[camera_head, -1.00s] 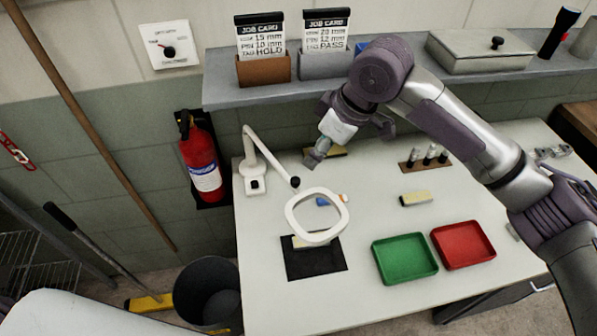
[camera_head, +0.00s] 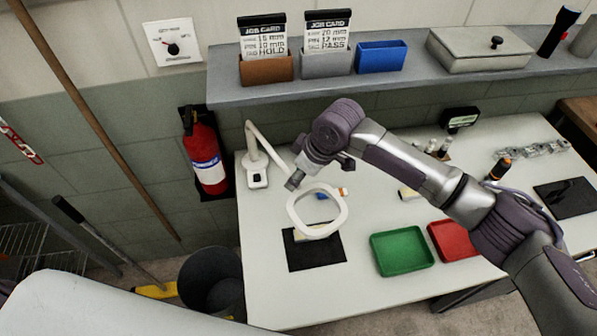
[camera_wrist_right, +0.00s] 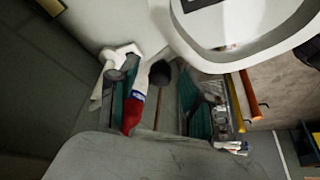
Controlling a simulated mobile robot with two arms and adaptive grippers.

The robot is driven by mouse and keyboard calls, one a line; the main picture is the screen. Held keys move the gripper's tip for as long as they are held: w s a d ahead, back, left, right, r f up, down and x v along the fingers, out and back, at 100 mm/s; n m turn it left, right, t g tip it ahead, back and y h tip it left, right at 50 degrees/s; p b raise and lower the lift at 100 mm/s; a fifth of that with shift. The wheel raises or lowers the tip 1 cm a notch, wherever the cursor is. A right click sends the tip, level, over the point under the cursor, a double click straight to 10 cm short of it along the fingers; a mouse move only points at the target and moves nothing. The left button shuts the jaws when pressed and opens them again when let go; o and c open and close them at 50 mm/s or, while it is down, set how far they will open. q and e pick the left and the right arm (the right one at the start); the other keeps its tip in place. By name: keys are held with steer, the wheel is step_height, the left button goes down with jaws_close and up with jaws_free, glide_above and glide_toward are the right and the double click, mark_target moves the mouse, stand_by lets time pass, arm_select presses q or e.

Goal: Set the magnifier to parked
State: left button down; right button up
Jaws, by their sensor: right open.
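The magnifier has a white base (camera_head: 257,178) at the table's back left, a jointed white arm (camera_head: 265,141), and a white-rimmed lens head (camera_head: 294,213). Contact cannot be told, and the joint is hidden. In the right wrist view the white head (camera_wrist_right: 182,38) fills the upper right. My left gripper is not in view.
Green (camera_head: 402,253) and red (camera_head: 452,241) trays lie right of the mat. A grey shelf (camera_head: 400,72) with job cards and a blue bin (camera_head: 381,57) runs behind. A fire extinguisher (camera_head: 205,155) hangs left of the table; a dark bucket (camera_head: 211,277) stands below.

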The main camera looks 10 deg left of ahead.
jaws_close()
steer(key=shift+d, duration=0.1)
steer(key=w+d+n+g+b, duration=0.1)
steer(key=w+d+n+b, duration=0.3)
steer(key=w, duration=0.5)
steer(key=shift+d+n+g+b, duration=0.4)
steer(key=shift+d+b, duration=0.35)
steer(key=shift+d, duration=0.1)
jaws_free()
